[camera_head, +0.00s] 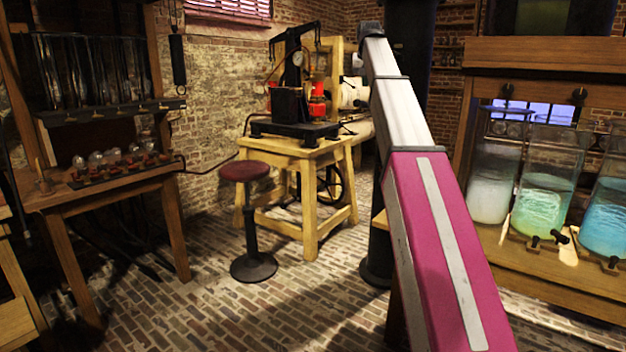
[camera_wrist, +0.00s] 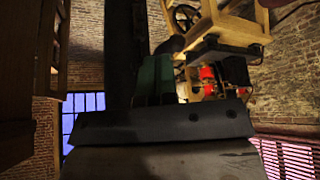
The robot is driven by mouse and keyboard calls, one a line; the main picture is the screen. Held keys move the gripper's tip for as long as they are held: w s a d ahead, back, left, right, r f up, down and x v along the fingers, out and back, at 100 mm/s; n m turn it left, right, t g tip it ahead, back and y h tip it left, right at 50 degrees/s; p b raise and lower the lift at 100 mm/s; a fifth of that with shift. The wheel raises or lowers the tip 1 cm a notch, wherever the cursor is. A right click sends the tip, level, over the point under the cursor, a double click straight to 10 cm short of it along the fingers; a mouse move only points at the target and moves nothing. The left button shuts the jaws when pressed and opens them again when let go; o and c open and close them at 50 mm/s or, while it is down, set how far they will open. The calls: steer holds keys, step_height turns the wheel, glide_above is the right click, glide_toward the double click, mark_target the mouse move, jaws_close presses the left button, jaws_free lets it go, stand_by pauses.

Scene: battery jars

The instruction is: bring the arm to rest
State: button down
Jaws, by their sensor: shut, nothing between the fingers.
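My arm (camera_head: 433,215) rises through the right middle of the head view, with a magenta link near me and a pale link beyond. Its far end is up in front of a dark column. I cannot make out my gripper in the head view. In the wrist view, my gripper (camera_wrist: 155,66) shows as short dark-green fingers above a dark mounting bar. It is shut and empty. The wrist picture looks upside down and is dim. No object touches the fingers as far as I can see.
A wooden cabinet with several jars of coloured liquid (camera_head: 543,195) stands close on the right. A yellow wooden table (camera_head: 285,155) with a machine and a red-topped stool (camera_head: 245,172) stand beyond. A wooden bench (camera_head: 95,190) is at left. The brick floor (camera_head: 215,305) between is clear.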

steer(key=s+f+g, duration=0.1)
steer(key=s+f, duration=0.2)
steer(key=f, duration=1)
steer(key=s+f+g, duration=0.1)
steer(key=s+f, duration=0.2)
steer(key=f, duration=1.1)
steer(key=s+f+g, duration=0.1)
steer(key=s+f, duration=0.3)
steer(key=f, duration=0.9)
steer(key=s+f+n+g, duration=0.1)
steer(key=s+f+g, duration=0.1)
steer(key=s+f, duration=2.4)
step_height(320, 180, down, 4)
steer(key=shift+s+r+g+y, duration=0.25)
steer(key=shift+s+g+y, duration=0.05)
steer(key=shift+s+g, duration=0.1)
steer(key=shift+d, duration=0.15)
